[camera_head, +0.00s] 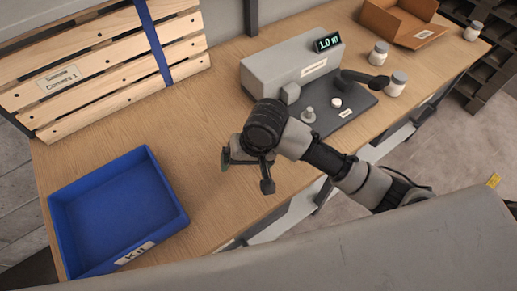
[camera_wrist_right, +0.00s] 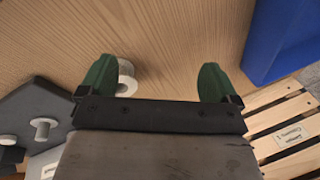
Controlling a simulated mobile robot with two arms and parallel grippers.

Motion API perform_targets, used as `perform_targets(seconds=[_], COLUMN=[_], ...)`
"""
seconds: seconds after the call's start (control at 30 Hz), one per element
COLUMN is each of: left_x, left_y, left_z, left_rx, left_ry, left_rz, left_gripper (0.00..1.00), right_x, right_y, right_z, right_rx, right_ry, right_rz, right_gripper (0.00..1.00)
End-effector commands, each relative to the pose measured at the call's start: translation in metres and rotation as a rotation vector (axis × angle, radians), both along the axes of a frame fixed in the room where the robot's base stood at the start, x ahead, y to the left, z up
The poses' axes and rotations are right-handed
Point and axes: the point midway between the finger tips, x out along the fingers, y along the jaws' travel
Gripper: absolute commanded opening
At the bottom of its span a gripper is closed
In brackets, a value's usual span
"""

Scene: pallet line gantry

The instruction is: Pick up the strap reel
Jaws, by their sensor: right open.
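A pale grey spool, which looks like the strap reel (camera_wrist_right: 127,79), lies on the wooden bench in the right wrist view. It is partly covered by the left-hand green finger in that view, and I cannot tell whether they touch. In the head view it does not show, and my right arm covers that part of the bench. My right gripper (camera_head: 246,172) is open over the bench, between the blue tray and the grey machine. Its two green fingers (camera_wrist_right: 156,70) stand wide apart with bare wood between them. My left gripper is not in view.
A blue tray (camera_head: 181,222) labelled KIT stands at the left. A slatted wooden pallet (camera_head: 100,62) is behind it. A grey machine (camera_head: 268,68) with a dark plate (camera_head: 355,108) and small pegs stands to the right. Jars (camera_head: 379,53) and a cardboard box (camera_head: 385,22) stand farther right.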

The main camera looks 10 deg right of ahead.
Motion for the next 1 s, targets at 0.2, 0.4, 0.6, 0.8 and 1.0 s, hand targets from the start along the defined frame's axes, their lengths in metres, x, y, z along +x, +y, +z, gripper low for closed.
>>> perform_targets(seconds=[0.2, 0.4, 0.6, 0.8, 1.0], left_x=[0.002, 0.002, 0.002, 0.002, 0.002], left_y=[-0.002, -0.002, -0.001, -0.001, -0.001], left_z=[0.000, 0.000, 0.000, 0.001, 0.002], left_rx=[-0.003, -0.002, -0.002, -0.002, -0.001], left_ry=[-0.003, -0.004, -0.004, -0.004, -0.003], left_rz=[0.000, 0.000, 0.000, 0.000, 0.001], left_gripper=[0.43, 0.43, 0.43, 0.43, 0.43], right_x=[0.048, 0.071, 0.075, 0.075, 0.074], right_y=[-0.023, -0.043, -0.049, -0.048, -0.048], right_z=[0.019, 0.034, 0.018, -0.011, -0.026], right_rx=[-0.157, -0.236, -0.257, -0.254, -0.253], right_ry=[0.096, 0.136, 0.148, 0.146, 0.144], right_rz=[-0.226, -0.389, -0.433, -0.431, -0.430], right_gripper=[0.92, 0.92, 0.92, 0.92, 0.92])
